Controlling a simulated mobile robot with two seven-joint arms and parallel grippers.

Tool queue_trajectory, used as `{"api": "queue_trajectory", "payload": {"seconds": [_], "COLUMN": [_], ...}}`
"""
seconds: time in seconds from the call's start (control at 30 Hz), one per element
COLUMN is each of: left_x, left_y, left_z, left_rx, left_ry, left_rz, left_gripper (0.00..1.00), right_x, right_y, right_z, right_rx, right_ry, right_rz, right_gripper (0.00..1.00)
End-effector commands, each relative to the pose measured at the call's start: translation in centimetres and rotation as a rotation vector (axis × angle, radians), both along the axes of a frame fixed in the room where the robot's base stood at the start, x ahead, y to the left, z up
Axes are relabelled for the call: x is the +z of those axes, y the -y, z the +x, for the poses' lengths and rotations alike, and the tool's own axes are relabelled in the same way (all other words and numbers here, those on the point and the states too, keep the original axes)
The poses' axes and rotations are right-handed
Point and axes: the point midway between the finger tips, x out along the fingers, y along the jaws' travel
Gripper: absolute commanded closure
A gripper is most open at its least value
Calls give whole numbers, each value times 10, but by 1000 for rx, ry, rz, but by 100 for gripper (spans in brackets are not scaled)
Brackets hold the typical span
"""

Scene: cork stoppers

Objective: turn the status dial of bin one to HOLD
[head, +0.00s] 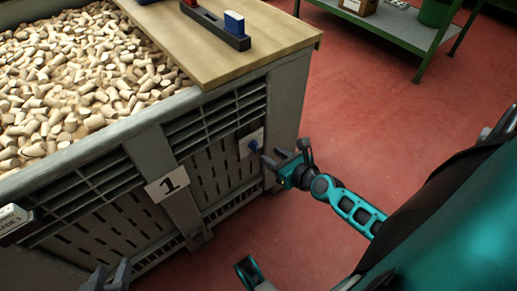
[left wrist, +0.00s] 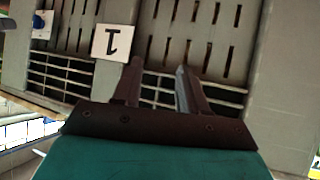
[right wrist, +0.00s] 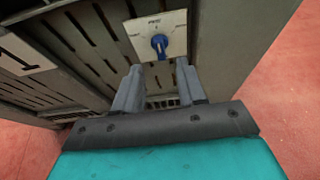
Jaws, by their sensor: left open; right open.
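Bin one (head: 90,160) is a grey slatted crate full of corks, with a white plate marked 1 (head: 167,186) on its front. The status dial is a blue knob (head: 253,146) on a pale plate (right wrist: 158,22) near the bin's right corner. In the right wrist view the knob (right wrist: 159,43) sits just beyond my fingertips, its handle pointing down; the lettering is too small to read. My right gripper (head: 283,160) is open in front of the dial, apart from it. My left gripper (head: 107,277) is open and empty, low in front of the bin; the dial plate also shows in the left wrist view (left wrist: 43,23).
A wooden board (head: 235,45) lies over the bin's right part, holding a dark rack (head: 215,27) with a blue and a red block. A green table (head: 400,25) stands at the back right. The red floor (head: 350,110) right of the bin is clear.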

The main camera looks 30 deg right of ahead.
Motion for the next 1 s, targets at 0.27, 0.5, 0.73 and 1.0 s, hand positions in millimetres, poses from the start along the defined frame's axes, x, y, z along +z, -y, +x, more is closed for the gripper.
{"api": "queue_trajectory", "payload": {"seconds": [0.27,0.5,0.73,1.0], "left_x": [-8,-11,-6,-6], "left_y": [5,8,9,8], "left_z": [0,1,4,5], "left_rx": [-10,-15,-14,-13], "left_ry": [2,-2,10,10], "left_rz": [-8,-14,-18,-17], "left_gripper": [57,57,57,57], "right_x": [-22,-30,-30,-30], "right_y": [-4,-6,-6,-6], "right_z": [49,69,72,72], "right_rx": [1,1,1,2], "right_ry": [2,0,-1,-1], "right_rz": [0,-1,-1,-2], "right_gripper": [60,60,60,74]}}
